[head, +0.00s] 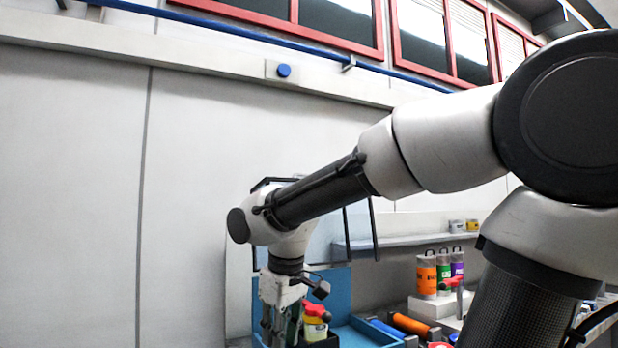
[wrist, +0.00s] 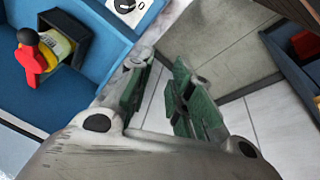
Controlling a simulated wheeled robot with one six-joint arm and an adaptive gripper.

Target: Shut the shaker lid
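The shaker shows in the wrist view as a yellow container (wrist: 58,46) with a red lid (wrist: 30,64), in a black square holder (wrist: 78,22). A dark ball sits at the lid's end. In the head view the red lid (head: 314,309) shows above the yellow body (head: 315,329), just right of my gripper (head: 281,322). The lid looks tilted up, but its exact angle is hard to tell. In the wrist view my gripper (wrist: 162,62) is open and empty, its green-padded fingers apart, to the right of the shaker and not touching it.
A blue tray (head: 352,333) surrounds the holder. Blue (head: 386,329) and orange (head: 410,324) rolls lie to its right. Several bottles, including an orange one (head: 427,274), stand on a white block. A dial (wrist: 125,5) sits near the fingers. Bare floor (wrist: 262,122) shows beyond them.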

